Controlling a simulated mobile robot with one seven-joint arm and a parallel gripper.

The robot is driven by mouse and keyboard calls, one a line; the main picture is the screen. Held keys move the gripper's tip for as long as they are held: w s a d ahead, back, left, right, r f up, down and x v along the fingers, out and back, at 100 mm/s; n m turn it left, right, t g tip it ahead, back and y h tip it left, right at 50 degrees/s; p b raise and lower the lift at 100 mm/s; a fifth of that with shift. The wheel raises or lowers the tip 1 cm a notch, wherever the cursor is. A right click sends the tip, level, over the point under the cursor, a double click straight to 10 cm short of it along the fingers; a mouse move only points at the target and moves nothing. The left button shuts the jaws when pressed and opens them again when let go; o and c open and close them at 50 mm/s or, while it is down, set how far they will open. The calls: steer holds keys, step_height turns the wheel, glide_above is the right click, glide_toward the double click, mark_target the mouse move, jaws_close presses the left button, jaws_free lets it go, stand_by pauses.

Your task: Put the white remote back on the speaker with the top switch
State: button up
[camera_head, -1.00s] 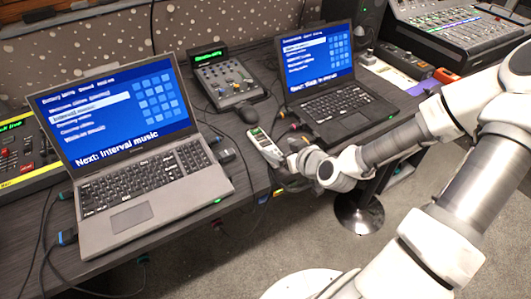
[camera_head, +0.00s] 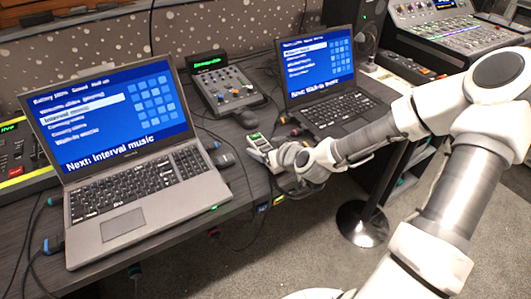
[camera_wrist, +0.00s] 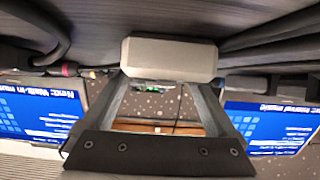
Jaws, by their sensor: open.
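The white remote (camera_head: 256,140) lies on the dark desk between the two laptops, its lower end hidden by my gripper. It has a small green display. My gripper (camera_head: 277,155) is low at the desk's front edge, right up against the remote's near end. In the wrist view, my open gripper (camera_wrist: 165,100) has a finger on each side, and a pale grey block, apparently the remote's end (camera_wrist: 170,58), spans the fingertips. I cannot tell whether they touch it. A dark speaker (camera_head: 354,20) stands behind the right laptop; its top and any switch are out of view.
The left laptop (camera_head: 120,190) and right laptop (camera_head: 330,105) flank the remote. A small mixer (camera_head: 230,92) and dark mouse (camera_head: 241,116) stand behind it. Cables run around it and hang off the front edge. A round-based stand (camera_head: 362,223) is on the floor.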

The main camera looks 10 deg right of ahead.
jaws_close()
stand_by(0.4)
steer(key=shift+r, duration=0.1)
steer(key=shift+r, duration=0.45)
steer(key=r, duration=0.1)
steer(key=r+p, duration=0.2)
steer(key=r, duration=0.1)
steer(key=shift+s+d, duration=0.1)
steer(key=shift+d, duration=0.2)
steer(key=s+d+r+p, duration=0.5)
steer(key=s+d+r, duration=0.1)
steer(key=d, duration=0.3)
steer(key=m+h+p, duration=0.4)
steer(key=p, duration=0.8)
glide_above(268, 147)
steer(key=s, duration=0.2)
steer(key=shift+f+t, duration=0.25)
steer(key=shift+t, duration=0.15)
